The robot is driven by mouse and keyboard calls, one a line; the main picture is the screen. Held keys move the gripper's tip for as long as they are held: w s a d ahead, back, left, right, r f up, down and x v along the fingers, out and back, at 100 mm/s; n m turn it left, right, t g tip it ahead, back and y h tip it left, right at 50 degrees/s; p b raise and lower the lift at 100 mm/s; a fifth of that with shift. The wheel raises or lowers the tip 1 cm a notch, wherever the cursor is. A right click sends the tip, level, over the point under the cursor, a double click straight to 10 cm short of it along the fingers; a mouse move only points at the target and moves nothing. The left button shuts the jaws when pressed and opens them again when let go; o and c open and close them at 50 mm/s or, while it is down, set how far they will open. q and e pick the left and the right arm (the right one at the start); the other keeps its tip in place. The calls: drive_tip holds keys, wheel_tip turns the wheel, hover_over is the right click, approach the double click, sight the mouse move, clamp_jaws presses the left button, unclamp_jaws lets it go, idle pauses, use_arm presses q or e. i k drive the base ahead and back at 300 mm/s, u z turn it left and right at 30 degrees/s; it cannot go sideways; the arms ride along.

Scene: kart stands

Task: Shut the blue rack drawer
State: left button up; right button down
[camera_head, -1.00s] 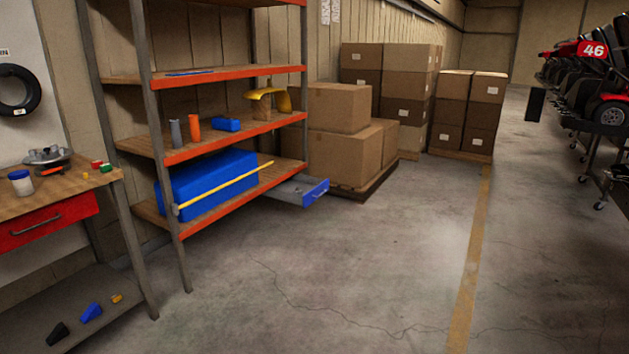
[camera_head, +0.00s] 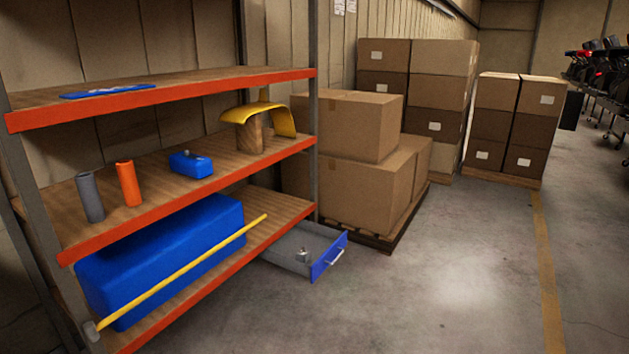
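The blue rack drawer stands open at the right end of the rack's lowest visible shelf. Its blue front (camera_head: 329,257) with a pale handle (camera_head: 336,256) faces right, and its grey tray (camera_head: 285,255) sticks out past the shelf edge. A small metallic object (camera_head: 303,255) lies in the tray. Neither of my grippers is in view.
The orange-edged rack (camera_head: 190,220) fills the left side, holding a large blue box (camera_head: 165,255) and a yellow bar (camera_head: 185,270). Cartons (camera_head: 345,125) on a pallet (camera_head: 390,238) stand behind the drawer. The concrete floor (camera_head: 440,290) right of the drawer is clear.

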sight(324, 244)
drive_tip(key=u, duration=0.05)
drive_tip(key=i, duration=3.2)
